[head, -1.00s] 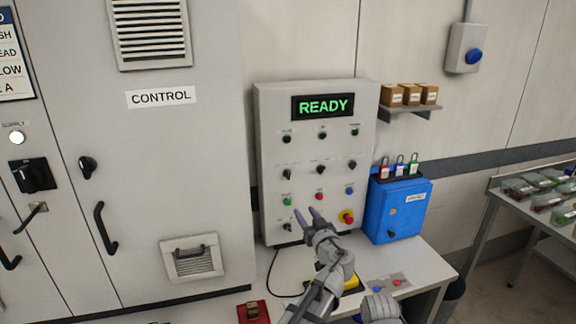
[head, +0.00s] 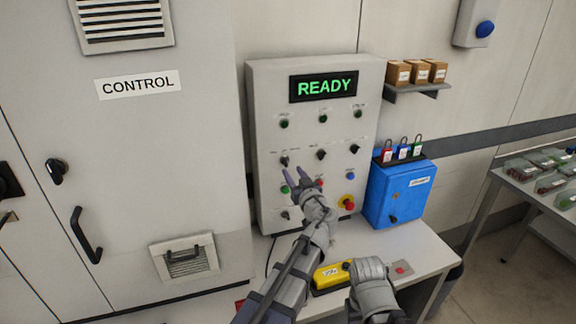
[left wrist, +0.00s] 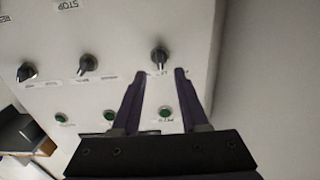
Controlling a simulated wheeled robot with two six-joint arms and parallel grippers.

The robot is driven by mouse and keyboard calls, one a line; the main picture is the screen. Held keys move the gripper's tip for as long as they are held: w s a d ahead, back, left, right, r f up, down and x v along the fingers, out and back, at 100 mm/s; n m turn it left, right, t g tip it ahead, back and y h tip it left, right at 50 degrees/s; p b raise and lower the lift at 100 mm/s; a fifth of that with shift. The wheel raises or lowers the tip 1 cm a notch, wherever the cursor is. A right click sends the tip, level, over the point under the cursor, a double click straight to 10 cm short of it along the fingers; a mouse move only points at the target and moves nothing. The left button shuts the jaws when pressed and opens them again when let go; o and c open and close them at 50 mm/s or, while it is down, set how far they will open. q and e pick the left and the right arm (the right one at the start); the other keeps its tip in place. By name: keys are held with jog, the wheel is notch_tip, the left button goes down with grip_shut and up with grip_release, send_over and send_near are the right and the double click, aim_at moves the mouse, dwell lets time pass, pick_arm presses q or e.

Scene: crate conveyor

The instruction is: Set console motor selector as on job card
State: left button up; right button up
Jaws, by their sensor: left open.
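The console (head: 318,72) is a grey panel with a lit green READY display. A row of three black selectors crosses its middle: a left selector (head: 285,161), a middle selector (head: 321,154) and a right selector (head: 354,149). My left gripper (head: 293,175) is open and empty, its fingers toward the left selector. In the left wrist view, which shows the panel upside down, that selector (left wrist: 160,57) sits just beyond and between the fingertips (left wrist: 156,72). Its labels are too small to read. No job card is recognisable. My right gripper's fingers are not in view.
A blue lockbox (head: 379,205) with coloured padlocks stands right of the console, below a shelf of small boxes (head: 420,72). The red emergency button (head: 347,203) is low on the panel. A yellow pendant (head: 323,276) lies on the table (head: 405,245). The CONTROL cabinet (head: 190,120) is at left.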

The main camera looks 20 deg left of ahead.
aim_at(287, 163)
pick_arm(q)
jog(key=shift+x, duration=2.65)
grip_shut()
